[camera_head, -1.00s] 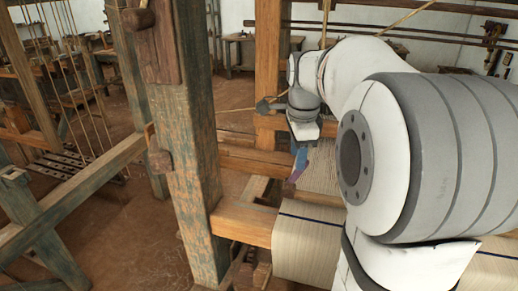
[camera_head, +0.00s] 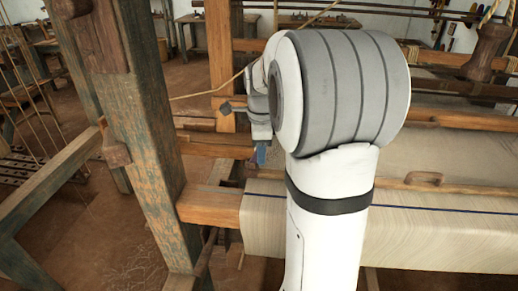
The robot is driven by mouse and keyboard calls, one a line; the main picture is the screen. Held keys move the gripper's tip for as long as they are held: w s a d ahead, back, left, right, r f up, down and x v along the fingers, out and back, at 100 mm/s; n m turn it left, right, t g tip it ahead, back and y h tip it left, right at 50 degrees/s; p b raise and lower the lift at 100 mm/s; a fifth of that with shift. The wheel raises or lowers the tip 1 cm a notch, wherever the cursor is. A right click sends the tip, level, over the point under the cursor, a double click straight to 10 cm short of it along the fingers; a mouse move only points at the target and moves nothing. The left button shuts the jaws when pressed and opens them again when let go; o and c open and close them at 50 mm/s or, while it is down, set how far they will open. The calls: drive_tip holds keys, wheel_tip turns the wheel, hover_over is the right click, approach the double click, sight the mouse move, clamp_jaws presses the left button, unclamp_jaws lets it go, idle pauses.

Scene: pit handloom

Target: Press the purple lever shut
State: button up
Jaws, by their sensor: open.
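My gripper (camera_head: 261,153) points down beside the loom's wooden frame, at the left of my arm. Only a small blue part shows below my wrist; the fingertips are small and partly hidden. My gripper is open. I cannot make out the purple lever in this view; my large white and grey arm covers much of the middle. I cannot tell whether my gripper touches anything.
A thick worn wooden post (camera_head: 140,150) stands close on the left. A cloth roll (camera_head: 440,230) with a dark blue stripe lies across the front right. Stretched cloth (camera_head: 450,155) lies behind it. A wooden beam (camera_head: 208,205) joins post and roll.

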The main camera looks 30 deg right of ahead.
drive_tip(key=shift+c, duration=0.6)
clamp_jaws()
